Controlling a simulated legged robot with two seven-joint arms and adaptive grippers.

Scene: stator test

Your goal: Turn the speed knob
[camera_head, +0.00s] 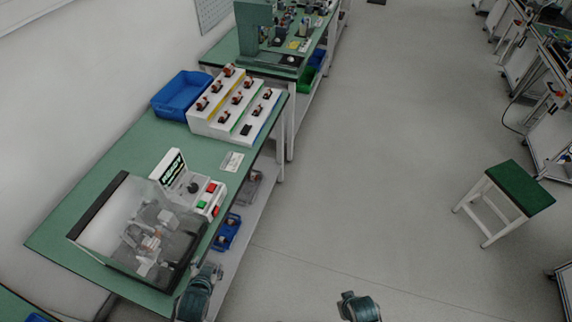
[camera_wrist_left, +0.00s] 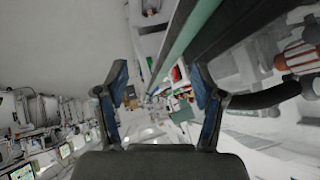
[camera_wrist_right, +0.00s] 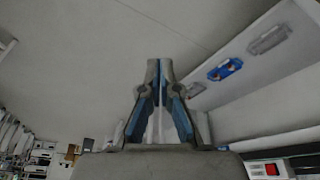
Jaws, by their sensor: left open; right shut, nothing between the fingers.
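The speed knob (camera_head: 193,187) is a small dark knob on the white control panel (camera_head: 180,172) of the test machine, which stands on the green table. The panel has a dark display with green digits and red and green buttons beside the knob. My left gripper (camera_head: 208,270) is at the table's front edge, below and to the right of the machine, apart from the knob. The left wrist view shows its fingers (camera_wrist_left: 160,85) spread and empty. My right gripper (camera_head: 347,296) is over the floor, right of the table. Its fingers (camera_wrist_right: 160,75) are together in the right wrist view.
A clear cover (camera_head: 115,215) encloses the machine's left part. A white card (camera_head: 231,161) lies behind the panel. A white rack (camera_head: 235,105) with several parts and a blue bin (camera_head: 182,94) stand farther back. A green stool (camera_head: 513,188) stands on the open floor at right.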

